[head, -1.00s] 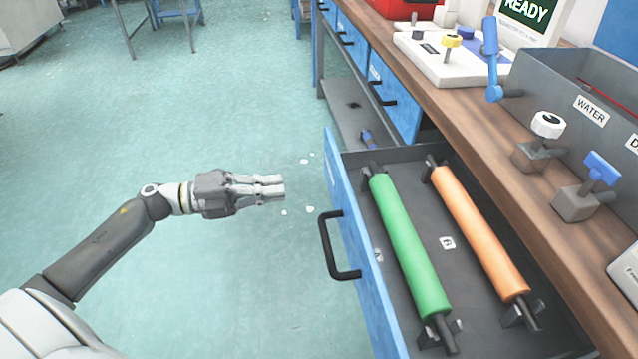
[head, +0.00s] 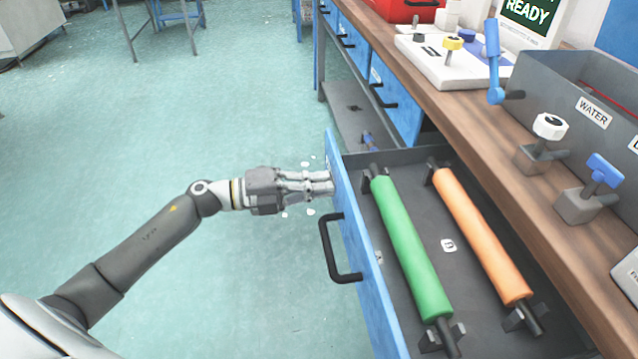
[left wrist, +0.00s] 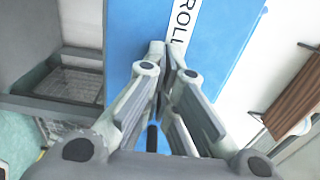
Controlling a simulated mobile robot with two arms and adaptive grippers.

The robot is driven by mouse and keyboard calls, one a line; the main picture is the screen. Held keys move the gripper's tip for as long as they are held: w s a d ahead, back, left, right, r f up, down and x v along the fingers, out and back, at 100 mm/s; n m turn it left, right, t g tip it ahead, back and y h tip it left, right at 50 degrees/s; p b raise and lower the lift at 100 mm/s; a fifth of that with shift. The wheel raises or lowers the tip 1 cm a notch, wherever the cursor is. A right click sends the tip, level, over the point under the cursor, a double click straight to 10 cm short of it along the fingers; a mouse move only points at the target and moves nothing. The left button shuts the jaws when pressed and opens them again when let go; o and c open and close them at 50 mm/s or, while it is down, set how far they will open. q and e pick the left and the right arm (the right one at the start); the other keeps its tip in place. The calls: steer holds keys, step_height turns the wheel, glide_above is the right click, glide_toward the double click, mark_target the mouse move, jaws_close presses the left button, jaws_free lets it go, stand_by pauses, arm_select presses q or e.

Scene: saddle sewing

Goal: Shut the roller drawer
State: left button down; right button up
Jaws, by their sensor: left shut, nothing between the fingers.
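The roller drawer (head: 372,283) is pulled out from under the wooden bench, with a blue front and a black handle (head: 336,262). A green roller (head: 408,245) and an orange roller (head: 482,238) lie on dark supports inside it. My left gripper (head: 330,182) is shut and empty, its fingertips at the outer face of the drawer front, beyond the handle. In the left wrist view the fingers (left wrist: 168,62) point at the blue front (left wrist: 225,45) beside a white label; I cannot tell whether they touch. My right gripper is not in view.
The wooden bench top (head: 470,135) runs along the right, with a grey WATER bin (head: 560,100) and valve knobs on it. Other blue drawers (head: 393,98) farther along are shut. The floor (head: 150,130) left of the drawer is mostly open.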

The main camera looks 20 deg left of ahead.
mark_target(375, 176)
arm_select(q)
steer(key=shift+d, duration=0.1)
steer(key=p+x, duration=0.1)
steer(key=x, duration=0.2)
steer(key=p+x, duration=0.1)
steer(key=x, duration=0.3)
steer(key=p+x, duration=0.1)
steer(key=x, duration=0.3)
steer(key=shift+r, duration=0.3)
steer(key=p+x, duration=0.1)
steer(key=x, duration=0.5)
steer(key=shift+w+d+f, duration=0.1)
steer(key=shift+w+f, duration=0.05)
steer(key=x, duration=0.5)
steer(key=shift+f, duration=0.2)
steer(key=shift+w+d, duration=0.15)
steer(key=shift+r, duration=0.1)
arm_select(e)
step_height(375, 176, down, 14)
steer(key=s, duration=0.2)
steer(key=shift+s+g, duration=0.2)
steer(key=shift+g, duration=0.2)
arm_select(q)
steer(key=shift+d+r, duration=0.1)
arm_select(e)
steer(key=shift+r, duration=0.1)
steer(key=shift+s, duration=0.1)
